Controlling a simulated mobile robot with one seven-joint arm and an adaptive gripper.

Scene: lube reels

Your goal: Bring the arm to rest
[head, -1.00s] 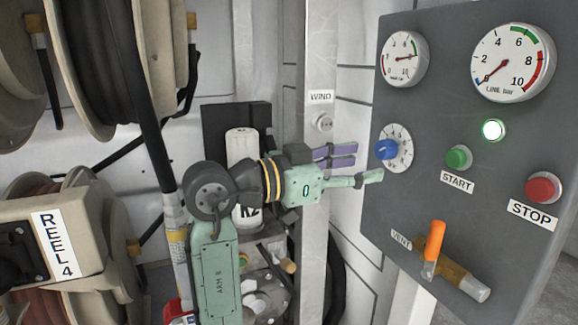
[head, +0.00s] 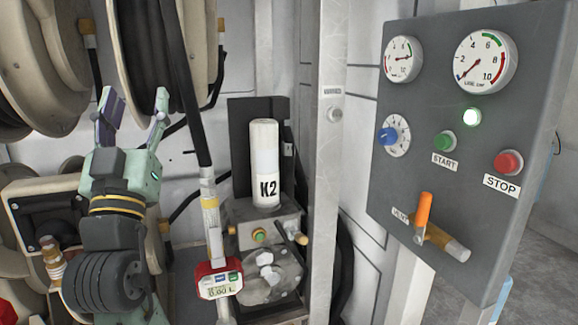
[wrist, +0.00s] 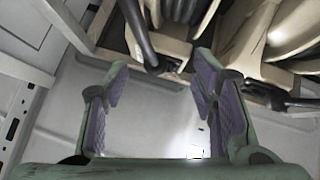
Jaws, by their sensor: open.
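My gripper (head: 133,118) is in the left part of the head view, pointing up, in front of the hose reels. Its two purple-padded fingers are spread apart with nothing between them. In the wrist view my gripper (wrist: 160,95) also shows open and empty, with a pale wall panel behind and between the fingers. My green arm is bent below it at the lower left of the head view. No contact between the fingers and the reels can be made out.
Hose reels (head: 195,50) hang at the upper left, close behind my gripper. A hose nozzle with a red meter (head: 218,279) hangs right of my arm. A white K2 cylinder (head: 264,165) stands mid-view. The control panel (head: 450,165) with gauges and an orange-handled vent valve (head: 424,212) is at right.

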